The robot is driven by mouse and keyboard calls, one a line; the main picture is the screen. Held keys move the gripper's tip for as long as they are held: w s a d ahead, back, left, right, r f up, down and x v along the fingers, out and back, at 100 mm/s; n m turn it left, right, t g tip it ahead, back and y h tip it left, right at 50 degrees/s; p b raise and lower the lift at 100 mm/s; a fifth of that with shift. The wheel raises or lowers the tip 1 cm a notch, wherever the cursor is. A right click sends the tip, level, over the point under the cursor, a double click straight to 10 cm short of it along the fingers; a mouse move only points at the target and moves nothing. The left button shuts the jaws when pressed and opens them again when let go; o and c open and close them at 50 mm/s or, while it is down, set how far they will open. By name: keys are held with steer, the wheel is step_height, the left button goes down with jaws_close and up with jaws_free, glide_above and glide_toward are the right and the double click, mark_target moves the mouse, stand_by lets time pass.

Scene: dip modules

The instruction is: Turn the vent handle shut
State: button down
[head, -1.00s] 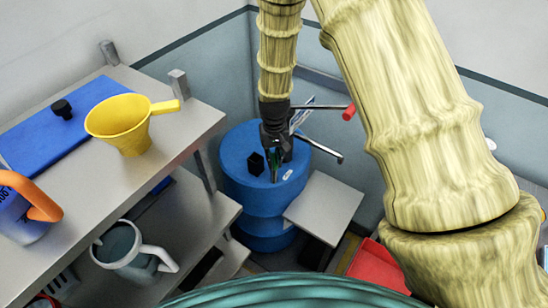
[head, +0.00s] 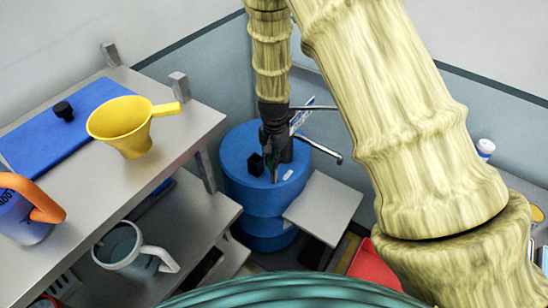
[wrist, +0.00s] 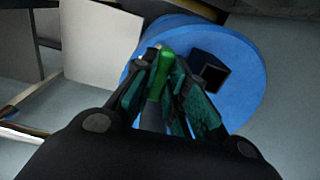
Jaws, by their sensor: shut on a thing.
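The blue drum (head: 236,152) stands on the floor against the wall, and its top also shows in the wrist view (wrist: 245,60). A green vent handle (wrist: 160,74) lies over the drum top in the wrist view. My gripper (head: 273,172) is down at the drum top. In the wrist view its dark teal-padded fingers are shut around the green handle, one on each side. A small pale metal part shows beside the handle's far end. The vent body is mostly hidden by the fingers, and the handle's angle to the vent is unclear.
A black square fitting (head: 255,164) stands on the drum top close to my fingers. A grey board (head: 322,206) lies right of the drum. A shelf with a yellow funnel (head: 122,122) and a jug (head: 125,246) is at left. A dark metal bar (head: 322,150) extends right of the drum.

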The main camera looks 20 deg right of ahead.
steer(key=shift+w+m, duration=0.1)
steer(key=shift+m, duration=0.2)
steer(key=c, duration=1.4)
jaws_free()
steer(key=shift+c, duration=0.2)
step_height(320, 180, up, 12)
